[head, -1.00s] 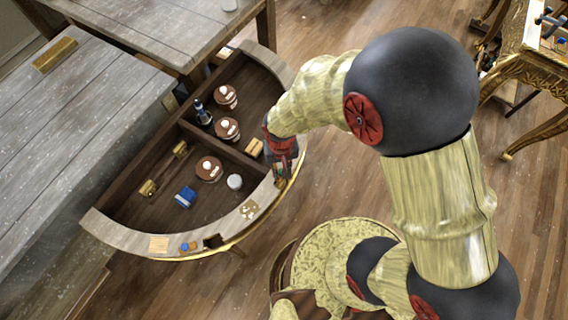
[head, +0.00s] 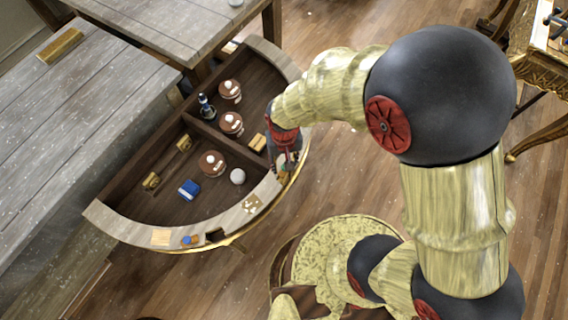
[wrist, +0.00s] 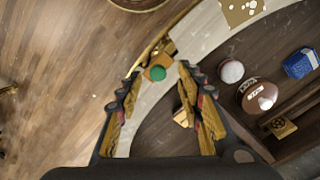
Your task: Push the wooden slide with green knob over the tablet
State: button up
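The wooden slide (wrist: 158,62) with its green knob (wrist: 158,73) lies on the pale curved rim of the console, by the gilt edge. In the head view my gripper largely covers that spot. My gripper (wrist: 160,70) is open and empty, its fingers on either side of the knob in the wrist view; I cannot tell whether they touch the slide.
Inside the console, right of my fingers in the wrist view, are a white ball (wrist: 231,71), a brown round pot (wrist: 259,95) and a blue block (wrist: 300,63). A dark bottle (head: 207,107) stands farther back. The floor outside the gilt edge (wrist: 60,70) is clear.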

notch_tip(320, 180, up, 10)
jog(key=shift+f, duration=0.25)
dwell(0.6)
jog(key=s+d+r+t, duration=0.2)
jog(key=d+r, duration=0.5)
jog(key=r, duration=0.4)
jog(key=s+d+r+m+t, duration=0.1)
jog(key=s+d+r+t, duration=0.2)
jog(key=s+d+r, duration=0.2)
jog(key=d+r+b, duration=0.1)
jog(key=d+r, duration=0.2)
jog(key=r, duration=0.3)
jog(key=shift+d+t, duration=0.3)
jog(key=shift+a, duration=0.1)
dwell(0.8)
